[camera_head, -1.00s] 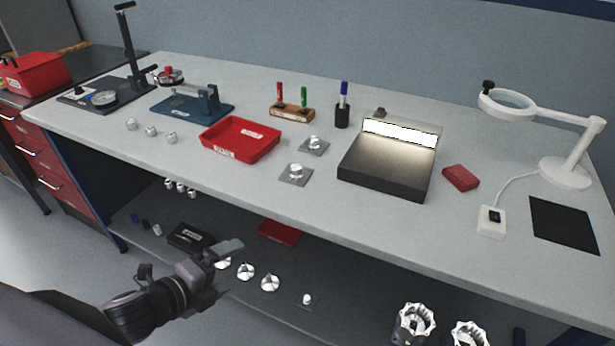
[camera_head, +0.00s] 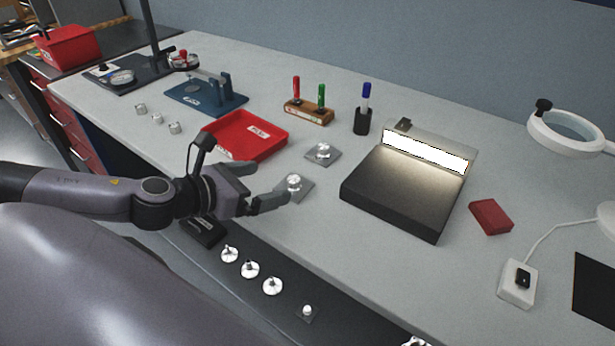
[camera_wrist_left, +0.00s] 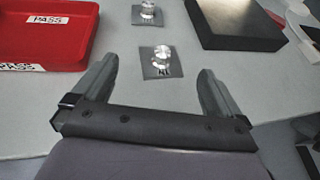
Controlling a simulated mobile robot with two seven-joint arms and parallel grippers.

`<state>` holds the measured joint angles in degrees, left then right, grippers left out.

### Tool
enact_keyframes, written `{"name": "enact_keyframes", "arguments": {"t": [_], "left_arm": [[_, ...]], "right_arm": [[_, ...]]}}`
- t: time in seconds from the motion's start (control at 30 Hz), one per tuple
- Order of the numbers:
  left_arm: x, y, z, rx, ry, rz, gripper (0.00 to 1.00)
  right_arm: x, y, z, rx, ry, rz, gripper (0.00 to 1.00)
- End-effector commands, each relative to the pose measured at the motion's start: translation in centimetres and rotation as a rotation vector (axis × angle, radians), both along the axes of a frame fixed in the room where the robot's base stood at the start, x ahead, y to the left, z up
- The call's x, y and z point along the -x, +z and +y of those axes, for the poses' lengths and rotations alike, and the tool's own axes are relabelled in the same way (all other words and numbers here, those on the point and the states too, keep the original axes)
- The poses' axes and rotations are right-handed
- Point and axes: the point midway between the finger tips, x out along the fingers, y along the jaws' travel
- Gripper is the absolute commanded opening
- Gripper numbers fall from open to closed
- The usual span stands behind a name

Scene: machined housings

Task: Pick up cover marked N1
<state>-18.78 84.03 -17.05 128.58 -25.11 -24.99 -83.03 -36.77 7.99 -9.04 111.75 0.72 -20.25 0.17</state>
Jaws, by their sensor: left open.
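A silver round cover (camera_head: 294,181) sits on a small grey square plate (camera_head: 305,190) on the bench. In the left wrist view this cover (camera_wrist_left: 162,53) lies ahead between my fingers, and its plate bears an upside-down mark that looks like N1. A second, similar silver cover (camera_head: 323,150) on a plate stands farther back; its mark is too small to read. My left gripper (camera_head: 268,184) is open and empty, just left of the nearer cover, with its fingers pointing toward it. My right gripper is not in view.
A red tray labelled PASS (camera_head: 246,136) stands left of the covers, close to my gripper. A dark lightbox (camera_head: 395,195) stands to the right. A marker stand (camera_head: 309,110) and a black pen cup (camera_head: 362,121) are behind. Several covers lie on the lower shelf (camera_head: 345,318).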

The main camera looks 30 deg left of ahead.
Motion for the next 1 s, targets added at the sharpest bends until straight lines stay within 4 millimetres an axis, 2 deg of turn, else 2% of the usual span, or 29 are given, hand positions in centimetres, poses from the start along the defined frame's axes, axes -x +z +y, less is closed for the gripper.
{"name": "enact_keyframes", "arguments": {"t": [0.7, 1.0], "left_arm": [[-1.9, -1.0, -0.6, 0.004, 0.003, 0.000, 1.00], [-4.1, -2.3, -1.7, 0.008, 0.003, -0.002, 1.00]], "right_arm": [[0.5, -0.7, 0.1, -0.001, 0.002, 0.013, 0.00], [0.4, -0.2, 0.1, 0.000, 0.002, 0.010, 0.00]]}}
